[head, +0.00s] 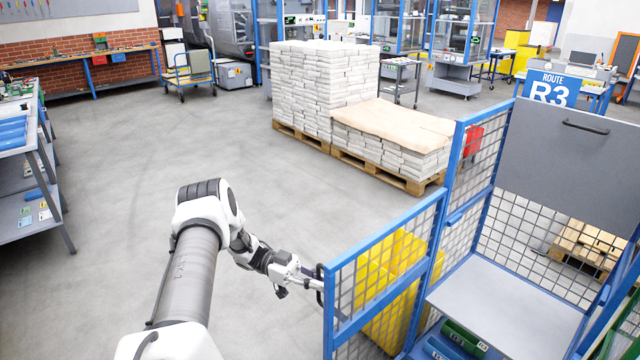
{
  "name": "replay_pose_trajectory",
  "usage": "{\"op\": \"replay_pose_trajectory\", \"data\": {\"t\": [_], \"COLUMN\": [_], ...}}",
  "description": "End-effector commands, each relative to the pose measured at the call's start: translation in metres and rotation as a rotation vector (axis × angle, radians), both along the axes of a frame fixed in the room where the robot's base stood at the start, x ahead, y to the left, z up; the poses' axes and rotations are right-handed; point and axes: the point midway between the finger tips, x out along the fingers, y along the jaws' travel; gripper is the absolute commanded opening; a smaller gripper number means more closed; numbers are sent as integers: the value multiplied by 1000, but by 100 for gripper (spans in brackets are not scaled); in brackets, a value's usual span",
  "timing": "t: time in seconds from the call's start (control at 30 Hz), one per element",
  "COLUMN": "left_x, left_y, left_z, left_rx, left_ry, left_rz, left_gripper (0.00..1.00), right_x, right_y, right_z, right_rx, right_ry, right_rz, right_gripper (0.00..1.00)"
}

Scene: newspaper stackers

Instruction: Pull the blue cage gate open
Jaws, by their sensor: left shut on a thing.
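The blue cage gate (386,230) is a blue-framed wire mesh panel right of centre. It runs from the cage's tall corner post toward the lower left. A dark handle (320,272) shows at its near left edge. My left gripper (313,284) is at this edge, shut on the gate's handle; the fingertips are small and partly hidden there. The cage (468,160) has a grey shelf (510,305) and a grey upper panel with a black handle. The gate stands at an angle to the cage's front. My right gripper is not in view.
Yellow bins (408,262) show through the gate's mesh. Green and blue items lie below the shelf. Pallets of stacked newspapers (325,85) stand behind the cage. A grey rack (28,185) is at the far left. The floor left of the gate is clear.

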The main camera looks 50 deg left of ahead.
Motion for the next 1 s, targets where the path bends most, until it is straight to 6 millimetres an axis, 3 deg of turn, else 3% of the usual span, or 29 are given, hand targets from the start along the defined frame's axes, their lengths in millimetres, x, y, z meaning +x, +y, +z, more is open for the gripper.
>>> {"op": "replay_pose_trajectory", "data": {"t": [0.03,0.1,0.13,0.47,0.8,1.0], "left_x": [0,0,0,-1,-26,-32], "left_y": [0,0,0,3,57,68], "left_z": [1,1,1,0,-1,0], "left_rx": [-1,-1,-1,0,4,0], "left_ry": [0,0,0,-1,3,0], "left_rz": [0,0,0,1,2,0], "left_gripper": [0,32,37,37,37,37], "right_x": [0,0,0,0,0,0], "right_y": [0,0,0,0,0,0], "right_z": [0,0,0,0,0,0], "right_rx": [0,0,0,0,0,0], "right_ry": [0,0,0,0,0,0], "right_rz": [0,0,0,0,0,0], "right_gripper": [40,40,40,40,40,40]}}
